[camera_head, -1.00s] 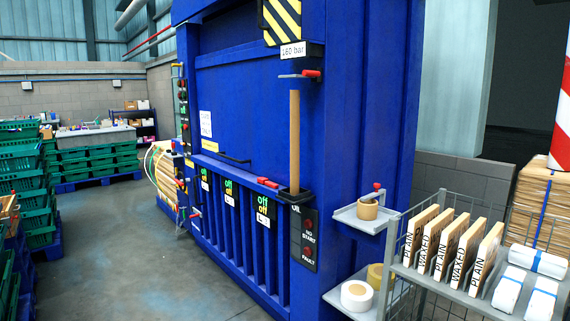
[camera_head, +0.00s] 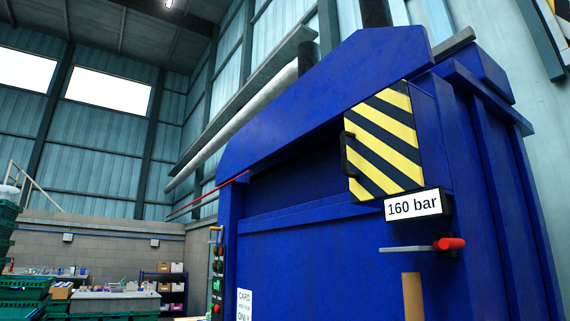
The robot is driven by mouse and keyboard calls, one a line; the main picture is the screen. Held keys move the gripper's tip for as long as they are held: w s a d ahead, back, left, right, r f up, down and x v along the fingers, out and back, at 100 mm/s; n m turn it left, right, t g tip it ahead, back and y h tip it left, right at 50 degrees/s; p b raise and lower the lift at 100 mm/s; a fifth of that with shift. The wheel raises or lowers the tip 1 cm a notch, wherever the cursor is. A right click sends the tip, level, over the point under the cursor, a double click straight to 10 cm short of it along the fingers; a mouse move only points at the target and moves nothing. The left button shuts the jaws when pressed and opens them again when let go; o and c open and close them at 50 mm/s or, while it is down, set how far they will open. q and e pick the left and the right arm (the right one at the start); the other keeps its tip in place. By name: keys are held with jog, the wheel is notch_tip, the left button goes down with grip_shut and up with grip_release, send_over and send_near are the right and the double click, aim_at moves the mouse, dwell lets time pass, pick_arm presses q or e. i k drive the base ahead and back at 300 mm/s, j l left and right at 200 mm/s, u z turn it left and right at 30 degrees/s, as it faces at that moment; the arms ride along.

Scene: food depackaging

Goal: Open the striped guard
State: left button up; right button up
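The striped guard (camera_head: 385,142) is a yellow and black diagonally striped panel high on the front of the large blue machine (camera_head: 320,260). A dark handle (camera_head: 349,153) is on its left edge. The panel looks closed, though its exact fit against the machine is hard to judge. Neither of my grippers is in view.
A "160 bar" sign (camera_head: 413,205) is just below the guard. Below that, a thin grey plate with a red knob (camera_head: 449,244) sticks out above a brown upright post (camera_head: 413,297). A button panel (camera_head: 217,275) is on the machine's left edge. Green crates (camera_head: 25,288) stand at the far left.

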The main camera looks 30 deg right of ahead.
aim_at(382, 159)
jog(key=i+j, duration=0.1)
jog(key=i, duration=0.25)
jog(key=i+j+z, duration=0.15)
jog(key=i, duration=0.15)
jog(key=i+j+z, duration=0.1)
jog(key=z, duration=0.4)
jog(key=j+z, duration=0.15)
jog(key=z, duration=0.35)
jog(key=i+j+z, duration=0.1)
jog(key=z, duration=0.4)
jog(key=k+j, duration=0.05)
jog(key=j, duration=0.05)
